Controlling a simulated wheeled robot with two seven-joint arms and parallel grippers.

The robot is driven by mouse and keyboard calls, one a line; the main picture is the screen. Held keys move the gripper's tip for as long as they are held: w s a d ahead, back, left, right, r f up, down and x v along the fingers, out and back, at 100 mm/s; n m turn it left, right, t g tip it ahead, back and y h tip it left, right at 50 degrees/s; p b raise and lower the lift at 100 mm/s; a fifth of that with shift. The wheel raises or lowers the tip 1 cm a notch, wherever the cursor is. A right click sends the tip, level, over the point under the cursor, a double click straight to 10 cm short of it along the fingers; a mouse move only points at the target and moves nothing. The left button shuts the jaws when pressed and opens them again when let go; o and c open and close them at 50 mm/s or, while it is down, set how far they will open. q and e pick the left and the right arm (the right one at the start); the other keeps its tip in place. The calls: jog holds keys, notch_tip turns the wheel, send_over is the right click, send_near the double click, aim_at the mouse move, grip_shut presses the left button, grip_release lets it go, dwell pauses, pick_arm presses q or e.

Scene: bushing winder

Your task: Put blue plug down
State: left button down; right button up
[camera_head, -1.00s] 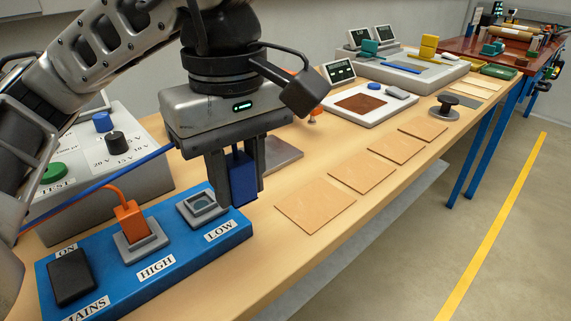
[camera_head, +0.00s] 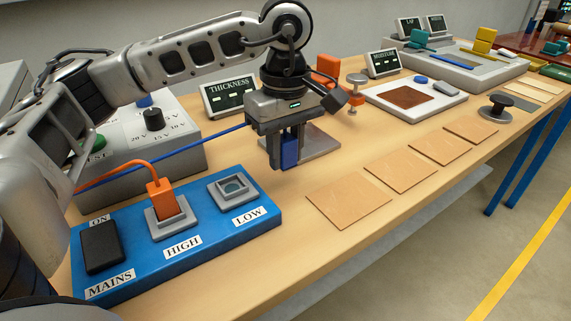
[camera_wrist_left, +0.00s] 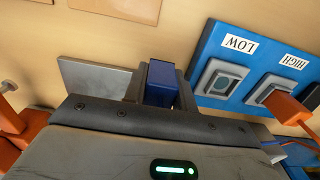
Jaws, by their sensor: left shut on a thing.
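My left gripper (camera_head: 288,165) is shut on the blue plug (camera_head: 290,149), which hangs upright between its fingers with a blue cable (camera_head: 215,136) running off to the left. The plug also shows in the left wrist view (camera_wrist_left: 161,83). The gripper is to the right of the blue socket board (camera_head: 180,262), in front of a grey metal plate (camera_head: 318,143). The LOW socket (camera_head: 233,188) is empty. An orange plug (camera_head: 161,199) sits in the HIGH socket. I cannot tell whether the blue plug touches the table. My right gripper is not in view.
Several tan sheets (camera_head: 348,200) lie in a row along the table. A THICKNESS display (camera_head: 230,97) and an orange clamp-like gauge (camera_head: 328,74) stand behind the gripper. Bare wooden table (camera_head: 285,235) lies in front of the board and gripper.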

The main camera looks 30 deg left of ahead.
aim_at(285, 184)
pick_arm(q)
jog(key=f, duration=0.3)
jog(key=shift+w+a+f, duration=0.2)
jog(key=shift+w+f, duration=0.05)
jog(key=shift+f, duration=0.15)
jog(key=shift+f+b, duration=0.35)
jog(key=shift+f, duration=0.15)
jog(key=c, duration=1.1)
grip_release()
